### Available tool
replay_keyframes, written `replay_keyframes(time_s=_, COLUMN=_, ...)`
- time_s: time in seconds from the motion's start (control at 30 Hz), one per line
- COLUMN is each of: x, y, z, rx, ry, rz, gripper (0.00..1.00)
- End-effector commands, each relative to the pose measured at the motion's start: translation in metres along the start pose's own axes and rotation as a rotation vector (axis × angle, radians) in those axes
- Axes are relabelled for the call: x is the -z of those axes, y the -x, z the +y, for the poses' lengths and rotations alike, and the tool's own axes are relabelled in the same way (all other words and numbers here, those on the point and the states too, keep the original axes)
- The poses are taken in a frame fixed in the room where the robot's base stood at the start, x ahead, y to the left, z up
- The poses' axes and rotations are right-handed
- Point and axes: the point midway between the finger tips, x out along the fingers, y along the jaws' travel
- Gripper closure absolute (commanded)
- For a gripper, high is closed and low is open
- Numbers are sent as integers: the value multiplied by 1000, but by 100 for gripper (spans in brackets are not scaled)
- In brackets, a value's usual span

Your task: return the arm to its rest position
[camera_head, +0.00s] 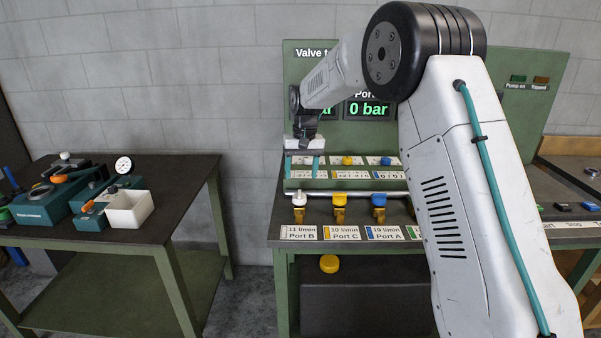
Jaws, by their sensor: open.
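My gripper (305,161) is at the end of my outstretched arm, in front of the green valve panel (560,62) on the test bench. My white arm rises at the right and reaches left over the bench, hiding much of the panel's right half.
Port valves with white, yellow (340,198) and blue (378,201) caps line the bench front. A yellow cap (329,263) shows below the bench top. A left table (170,190) holds teal devices, a gauge (124,165) and a white box (130,208). A floor gap separates the tables.

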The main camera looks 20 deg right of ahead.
Motion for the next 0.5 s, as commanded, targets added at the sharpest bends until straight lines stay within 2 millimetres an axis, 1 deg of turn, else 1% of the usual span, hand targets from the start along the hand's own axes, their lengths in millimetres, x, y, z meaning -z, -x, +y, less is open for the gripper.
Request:
replay_keyframes(time_s=0.07, x=-2, y=-1, z=0, rx=-2, ry=7, rz=-7, gripper=38)
replay_keyframes(time_s=0.13, x=-9, y=-9, z=2, rx=-6, ry=10, rz=-30, gripper=38)
replay_keyframes(time_s=0.17, x=-14, y=-14, z=4, rx=-9, ry=11, rz=-45, gripper=38)
replay_keyframes(time_s=0.2, x=-24, y=-20, z=6, rx=-14, ry=14, rz=-69, gripper=38)
replay_keyframes(time_s=0.27, x=-48, y=-20, z=10, rx=-22, ry=22, rz=-103, gripper=38)
replay_keyframes(time_s=0.3, x=-64, y=-15, z=12, rx=-27, ry=27, rz=-118, gripper=38)
replay_keyframes(time_s=0.37, x=-87, y=-5, z=15, rx=-32, ry=34, rz=-132, gripper=38)
replay_keyframes(time_s=0.4, x=-103, y=2, z=17, rx=-35, ry=38, rz=-141, gripper=38)
replay_keyframes(time_s=0.47, x=-128, y=13, z=20, rx=-40, ry=43, rz=-149, gripper=38)
replay_keyframes(time_s=0.5, x=-145, y=21, z=23, rx=-43, ry=47, rz=-154, gripper=38)
